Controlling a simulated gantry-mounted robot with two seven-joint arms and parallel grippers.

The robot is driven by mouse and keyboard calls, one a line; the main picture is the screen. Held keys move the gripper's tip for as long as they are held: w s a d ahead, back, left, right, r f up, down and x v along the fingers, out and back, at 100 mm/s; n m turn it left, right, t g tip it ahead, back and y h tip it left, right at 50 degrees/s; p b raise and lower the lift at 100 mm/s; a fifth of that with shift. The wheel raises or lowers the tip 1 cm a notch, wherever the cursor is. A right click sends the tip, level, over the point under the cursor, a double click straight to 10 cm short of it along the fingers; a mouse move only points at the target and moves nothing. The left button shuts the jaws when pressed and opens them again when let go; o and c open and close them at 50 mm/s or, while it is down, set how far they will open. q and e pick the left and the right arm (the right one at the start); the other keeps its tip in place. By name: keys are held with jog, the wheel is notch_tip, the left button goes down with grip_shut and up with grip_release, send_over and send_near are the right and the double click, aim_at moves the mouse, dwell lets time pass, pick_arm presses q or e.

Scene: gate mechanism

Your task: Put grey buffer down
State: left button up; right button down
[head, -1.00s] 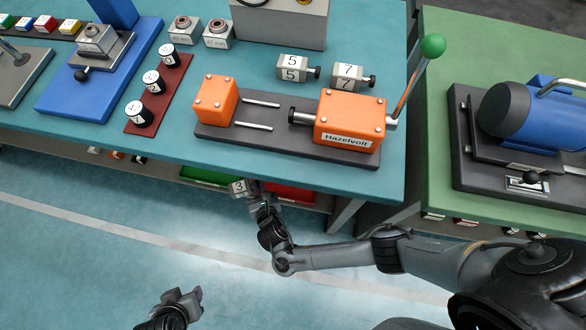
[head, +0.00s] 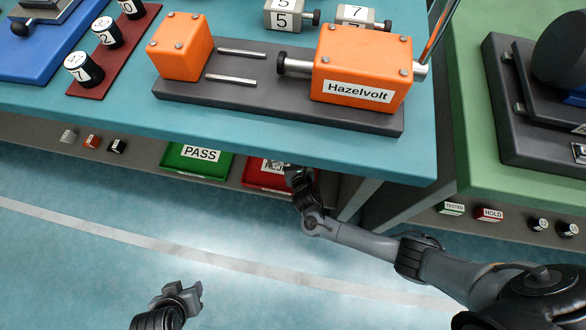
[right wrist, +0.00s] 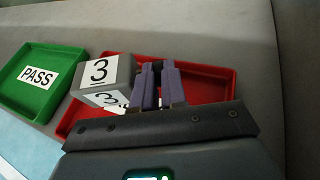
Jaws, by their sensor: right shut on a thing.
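The grey buffer (right wrist: 103,75) is a grey block with a white "3" label, seen in the right wrist view. My right gripper (right wrist: 157,84) is shut on it, its purple fingers at the block's right side. The buffer is over the left part of the red tray (right wrist: 215,82); I cannot tell whether it touches the tray floor. In the head view my right gripper (head: 298,175) reaches under the bench edge at the red tray (head: 255,180), and the buffer is hard to make out there. My left gripper (head: 187,295) appears open and empty above the floor.
A green PASS tray (head: 198,160) lies left of the red one on the low shelf, with small blocks farther left. The teal bench top (head: 300,145) overhangs the shelf and carries the orange Hazelvolt fixture (head: 362,65). A green bench stands at the right.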

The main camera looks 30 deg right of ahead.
notch_tip(320, 180, down, 4)
jog(key=b, duration=0.2)
jog(key=shift+f+b, duration=0.15)
jog(key=shift+b, duration=0.15)
notch_tip(320, 180, down, 3)
jog(key=shift+r+b, duration=0.15)
jog(key=shift+b, duration=1)
jog(key=c, duration=1.2)
grip_release()
